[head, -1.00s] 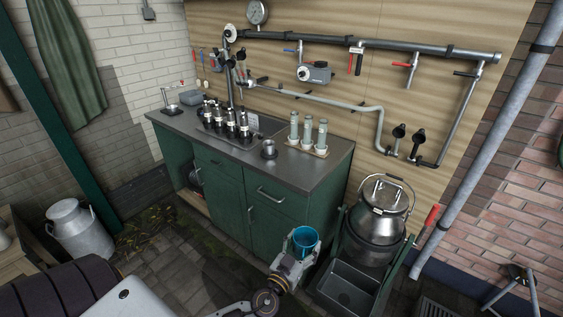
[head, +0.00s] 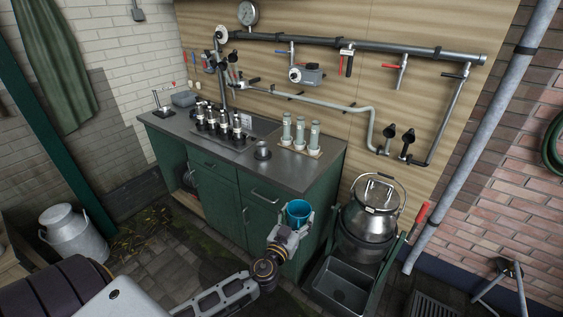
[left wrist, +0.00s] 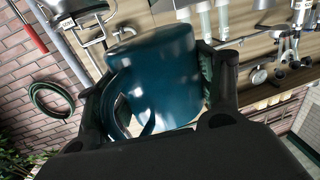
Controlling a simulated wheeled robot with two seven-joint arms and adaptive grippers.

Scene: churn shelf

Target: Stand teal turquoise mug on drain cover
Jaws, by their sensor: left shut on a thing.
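The teal turquoise mug (head: 299,211) is held in front of the green cabinet's right end, its open rim facing up. My left gripper (head: 290,229) is shut on it, with the arm reaching in from below. In the left wrist view the mug (left wrist: 165,75) fills the space between the two dark fingers, and its handle is at the lower left. A dark slotted grate, which looks like the drain cover (head: 434,308), lies on the floor at the bottom right, cut by the frame edge. The mug is well apart from it. My right gripper is out of view.
A grey sink-like basin (head: 342,287) and a large metal can (head: 371,209) on a green stand are between the mug and the grate. The countertop (head: 287,171) holds several bottles. A stool (head: 508,272) stands at the far right.

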